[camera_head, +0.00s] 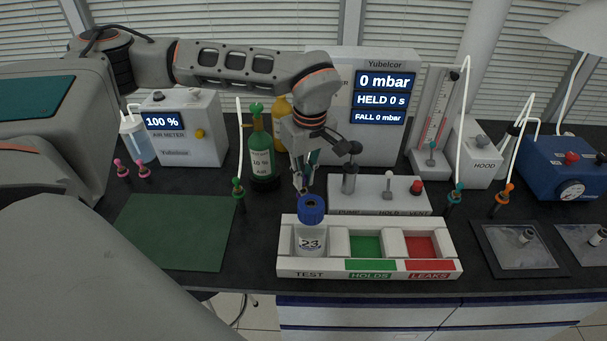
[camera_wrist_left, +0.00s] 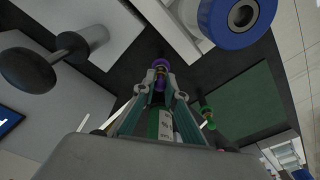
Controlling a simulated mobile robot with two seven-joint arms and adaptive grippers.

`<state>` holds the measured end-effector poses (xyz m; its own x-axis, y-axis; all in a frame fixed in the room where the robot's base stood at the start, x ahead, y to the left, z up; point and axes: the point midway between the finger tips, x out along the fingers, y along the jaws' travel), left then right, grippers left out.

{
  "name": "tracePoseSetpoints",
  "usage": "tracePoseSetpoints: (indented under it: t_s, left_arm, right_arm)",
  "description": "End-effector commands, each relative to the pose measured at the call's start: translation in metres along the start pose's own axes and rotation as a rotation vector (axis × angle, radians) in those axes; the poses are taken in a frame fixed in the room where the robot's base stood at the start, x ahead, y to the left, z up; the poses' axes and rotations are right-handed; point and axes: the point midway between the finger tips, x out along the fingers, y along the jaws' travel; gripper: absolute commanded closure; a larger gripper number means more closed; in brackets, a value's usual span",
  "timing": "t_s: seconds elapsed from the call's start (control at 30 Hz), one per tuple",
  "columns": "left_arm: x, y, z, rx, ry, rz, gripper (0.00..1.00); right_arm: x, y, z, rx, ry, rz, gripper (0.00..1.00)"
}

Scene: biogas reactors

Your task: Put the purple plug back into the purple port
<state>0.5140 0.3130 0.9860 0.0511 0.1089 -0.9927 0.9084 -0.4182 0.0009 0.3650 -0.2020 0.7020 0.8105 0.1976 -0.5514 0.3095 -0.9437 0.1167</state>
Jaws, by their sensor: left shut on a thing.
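My left gripper (camera_head: 303,188) points down just above and behind the blue-capped bottle 23 (camera_head: 310,238), apart from it. In the left wrist view my left gripper (camera_wrist_left: 160,93) is shut on the purple plug (camera_wrist_left: 160,74), whose purple end shows between and beyond the fingertips. In the head view the plug cannot be made out. The bottle stands upright in the TEST slot of the white rack (camera_head: 287,268). Its blue cap (camera_head: 312,207) also shows in the wrist view (camera_wrist_left: 237,18), with a round opening in its middle. I cannot make out a purple port. My right gripper is not in view.
Behind the rack stands a white pump box (camera_head: 385,196) with valves and a red knob. Two pink plugs (camera_head: 132,170) stand at left. The green mat (camera_head: 165,232) is bare.

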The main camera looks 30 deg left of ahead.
Motion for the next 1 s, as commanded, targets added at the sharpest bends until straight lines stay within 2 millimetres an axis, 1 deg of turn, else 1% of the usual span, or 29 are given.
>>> tracePoseSetpoints:
  t_s: [0.37,1.0]
  left_arm:
    - [0.001,-0.0001,0.0001,0.0,0.0,-0.001,1.0]
    - [0.0096,-0.0005,0.0012,-0.001,0.0,-0.001,1.0]
  right_arm:
    - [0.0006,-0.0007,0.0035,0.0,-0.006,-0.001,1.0]
    - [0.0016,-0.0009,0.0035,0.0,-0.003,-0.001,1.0]
